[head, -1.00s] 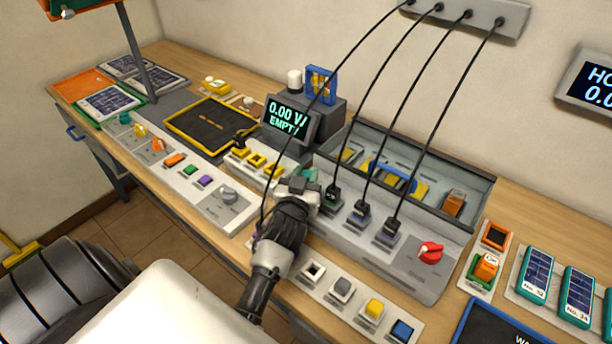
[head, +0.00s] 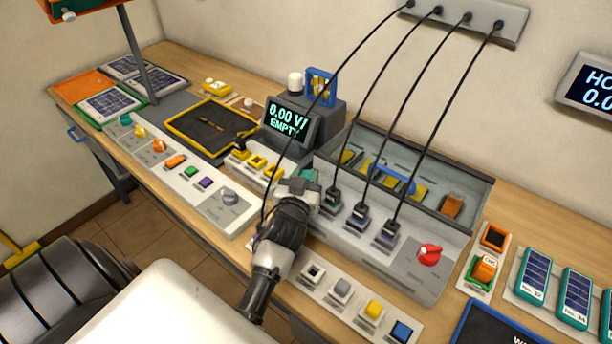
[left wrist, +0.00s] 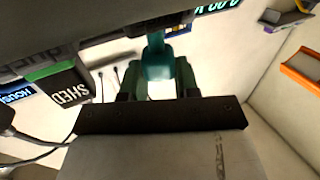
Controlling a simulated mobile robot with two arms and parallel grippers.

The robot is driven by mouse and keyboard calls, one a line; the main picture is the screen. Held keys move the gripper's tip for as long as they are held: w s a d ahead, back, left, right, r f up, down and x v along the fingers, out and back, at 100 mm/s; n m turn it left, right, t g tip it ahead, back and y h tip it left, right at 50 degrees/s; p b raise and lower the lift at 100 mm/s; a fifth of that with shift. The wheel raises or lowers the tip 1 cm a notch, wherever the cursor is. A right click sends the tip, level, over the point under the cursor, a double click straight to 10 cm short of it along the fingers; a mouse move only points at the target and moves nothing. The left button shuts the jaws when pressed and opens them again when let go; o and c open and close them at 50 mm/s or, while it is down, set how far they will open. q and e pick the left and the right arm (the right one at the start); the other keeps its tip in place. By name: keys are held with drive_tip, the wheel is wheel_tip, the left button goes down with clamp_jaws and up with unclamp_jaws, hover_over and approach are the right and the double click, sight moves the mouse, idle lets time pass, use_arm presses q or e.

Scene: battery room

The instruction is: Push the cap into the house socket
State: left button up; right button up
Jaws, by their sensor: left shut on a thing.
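My left gripper (head: 300,186) is over the left end of the sloped grey console. It is shut on a small teal piece, the cap (left wrist: 157,62), which shows between dark green fingers in the left wrist view. A blue HOUSE label (left wrist: 14,94) and a green-edged SHED label (left wrist: 68,94) show at the left of that view. The house socket itself is hidden, so I cannot tell whether the cap touches it. My right gripper is not in view.
Several black cables run from the wall strip (head: 465,18); one passes close to my left gripper. Black plugs stand in the console beside a red knob (head: 429,254). A display (head: 288,119) reads 0.00 and EMPTY. Coloured blocks line the bench front.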

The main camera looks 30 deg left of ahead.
use_arm(q)
drive_tip(key=o, duration=0.6)
